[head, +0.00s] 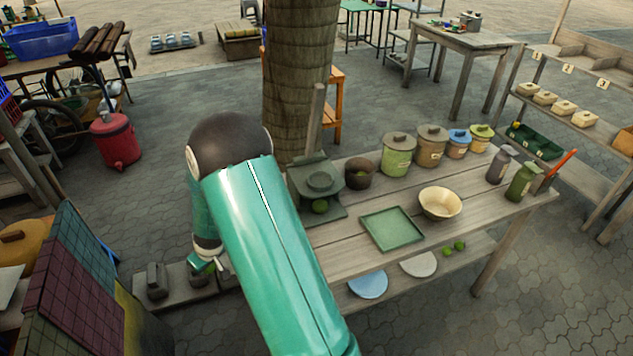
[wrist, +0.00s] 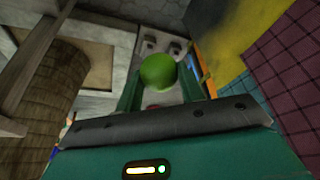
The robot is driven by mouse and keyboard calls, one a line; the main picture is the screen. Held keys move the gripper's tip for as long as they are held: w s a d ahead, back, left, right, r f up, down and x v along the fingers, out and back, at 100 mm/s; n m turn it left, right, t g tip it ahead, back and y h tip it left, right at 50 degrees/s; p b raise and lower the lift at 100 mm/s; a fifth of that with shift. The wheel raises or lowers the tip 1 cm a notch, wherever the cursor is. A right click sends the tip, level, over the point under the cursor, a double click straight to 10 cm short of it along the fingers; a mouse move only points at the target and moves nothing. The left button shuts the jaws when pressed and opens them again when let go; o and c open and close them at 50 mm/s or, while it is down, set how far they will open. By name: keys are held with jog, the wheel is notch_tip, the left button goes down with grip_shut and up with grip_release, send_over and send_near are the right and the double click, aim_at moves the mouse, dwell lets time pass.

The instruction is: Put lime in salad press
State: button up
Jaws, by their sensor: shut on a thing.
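My gripper (wrist: 160,78) is shut on a round green lime (wrist: 158,70), held between its two green fingers in the wrist view. In the head view my gripper (head: 208,264) is left of the wooden table and low, partly hidden by my arm; the held lime cannot be told apart there. The salad press seems to be the grey-green device (head: 319,181) with a tall upright post at the table's left end. My gripper is well apart from the press.
A brown clay bowl (head: 359,173), lidded jars (head: 398,155), a green tray (head: 391,229), a cream bowl (head: 440,203) and bottles (head: 522,182) stand on the table (head: 345,259). A tree trunk (head: 298,80) rises behind the press.

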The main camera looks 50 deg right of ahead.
jog(key=s+d+r+n, duration=0.1)
jog(key=s+d+r, duration=0.3)
jog(key=d+r, duration=0.45)
jog(key=s+d+r, duration=0.3)
jog(key=d+r, duration=0.5)
jog(key=d, duration=0.1)
jog(key=s+d+r+n+y, duration=0.1)
jog(key=s+d+r, duration=0.3)
jog(key=s+r, duration=0.35)
jog(key=s+d+r, duration=0.5)
jog(key=s+r, duration=0.2)
jog(key=s, duration=0.2)
send_near(316, 181)
jog(key=shift+w+a+f, duration=0.4)
jog(key=shift+w+a, duration=0.15)
jog(key=shift+w, duration=0.25)
jog(key=shift+w+d+f, duration=0.25)
jog(key=shift+w+f, duration=0.05)
jog(key=shift+f, duration=1.7)
jog(key=shift+f, duration=0.15)
